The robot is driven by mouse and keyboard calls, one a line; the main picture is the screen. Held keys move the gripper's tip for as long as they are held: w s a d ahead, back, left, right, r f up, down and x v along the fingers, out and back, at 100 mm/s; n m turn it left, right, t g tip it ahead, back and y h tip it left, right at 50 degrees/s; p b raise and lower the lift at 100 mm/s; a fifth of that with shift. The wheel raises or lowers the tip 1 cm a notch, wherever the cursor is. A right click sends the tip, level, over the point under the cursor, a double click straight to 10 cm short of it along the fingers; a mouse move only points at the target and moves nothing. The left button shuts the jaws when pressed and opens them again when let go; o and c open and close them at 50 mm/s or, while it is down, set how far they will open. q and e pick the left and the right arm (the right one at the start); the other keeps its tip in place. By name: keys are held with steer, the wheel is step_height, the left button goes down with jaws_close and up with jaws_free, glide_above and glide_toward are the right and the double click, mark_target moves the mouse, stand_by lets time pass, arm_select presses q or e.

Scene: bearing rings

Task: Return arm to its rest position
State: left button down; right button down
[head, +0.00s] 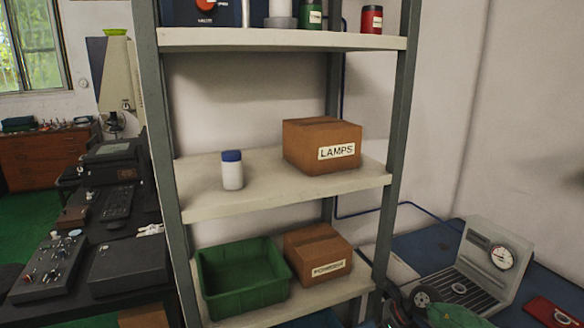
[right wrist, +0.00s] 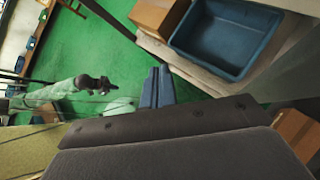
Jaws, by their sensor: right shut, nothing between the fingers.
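My right gripper (right wrist: 156,88) shows in the right wrist view, its two blue-grey fingers together with nothing between them. It points out over the green floor, clear of the shelf. In the head view, dark and green parts of my arm show at the bottom right edge, but no fingertips can be made out. My left gripper cannot be made out in either view. A metal ring (head: 459,288) lies on the ridged bed of the gauge device (head: 495,255) on the blue bench.
The shelf unit (head: 398,155) holds a LAMPS box (head: 322,147), a blue-capped bottle (head: 232,171), a green bin (head: 243,280) and a lower box (head: 317,256). A blue bin (right wrist: 225,40) shows in the wrist view. A red object (head: 550,312) lies on the bench.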

steer(key=a+f+m+t+y, duration=0.2)
steer(key=a+m+t+y, duration=0.3)
steer(key=a+m+t, duration=0.5)
steer(key=s+d+f+m+h, duration=0.3)
steer(key=s+f+m+h, duration=0.15)
steer(key=f+m, duration=0.4)
steer(key=s+d+f+m+h, duration=0.3)
steer(key=d+f+m+h, duration=0.15)
steer(key=f+m, duration=0.45)
steer(key=s+d+f+m+h, duration=0.35)
steer(key=f+m+h, duration=0.3)
steer(key=m, duration=0.35)
steer(key=s+a+f+m+g, duration=0.1)
steer(key=s+f+m+g, duration=0.2)
steer(key=s, duration=0.7)
steer(key=s+a+f+m+g, duration=0.1)
steer(key=s+f+g, duration=0.3)
steer(key=s+f, duration=0.4)
steer(key=s+a+f+m+g, duration=0.1)
steer(key=s+f+m+g, duration=0.2)
steer(key=s, duration=0.9)
step_height(320, 180, down, 3)
steer(key=shift+s+a+f+m+y, duration=0.2)
steer(key=shift+a+m+y, duration=0.25)
steer(key=shift+m, duration=0.4)
